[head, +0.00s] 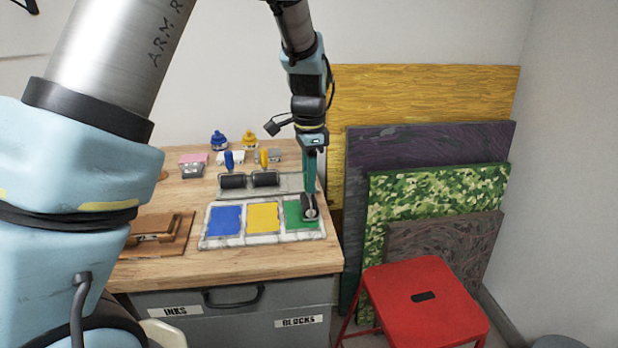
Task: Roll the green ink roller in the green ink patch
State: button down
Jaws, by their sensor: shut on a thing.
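The green ink patch (294,219) is the right one of three patches on a pale ink slab (262,239) near the table's front right. My gripper (309,178) is above the right side of this patch, pointing down. It is shut on the green ink roller (309,208), whose dark cylinder is at the right part of the green patch. The cylinder appears to touch the patch, but I cannot tell for certain from this angle. The roller's handle is mostly hidden in the gripper.
Blue (226,220) and yellow (263,217) patches lie left of the green one. Two more rollers, blue-handled (233,181) and yellow-handled (265,179), rest on a rack behind. A wooden press board (160,236) is at left. A red stool (425,303) and leaning panels (435,190) stand right of the table.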

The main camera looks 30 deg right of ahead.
jog(key=shift+f, duration=0.35)
dwell(0.6)
